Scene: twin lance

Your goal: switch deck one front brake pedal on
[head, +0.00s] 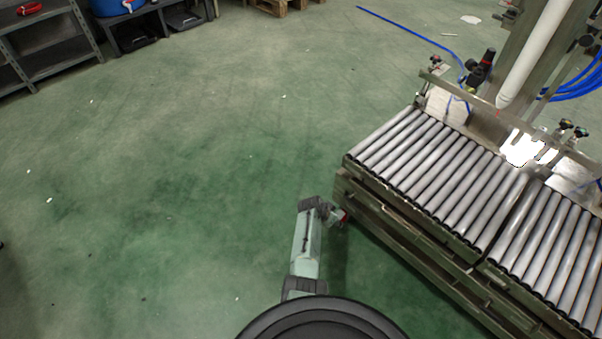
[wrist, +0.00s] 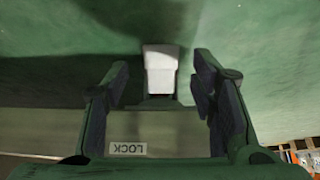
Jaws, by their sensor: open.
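A pale grey block-shaped pedal (wrist: 160,66) shows in the wrist view, between the two fingers of my gripper (wrist: 162,82). The fingers are open, with a gap on each side of the pedal; I cannot tell how far the pedal is in depth. A plate with an upside-down LOCK label (wrist: 127,148) lies below it in the picture. In the head view my gripper (head: 338,216) is at the near left corner of the roller deck (head: 430,170), low beside its frame. The pedal cannot be made out there.
A second roller deck (head: 545,245) adjoins on the right. A blue hose (head: 412,32) runs over the floor behind. Grey shelving (head: 50,45) stands at the far left. The green floor left of the decks is clear.

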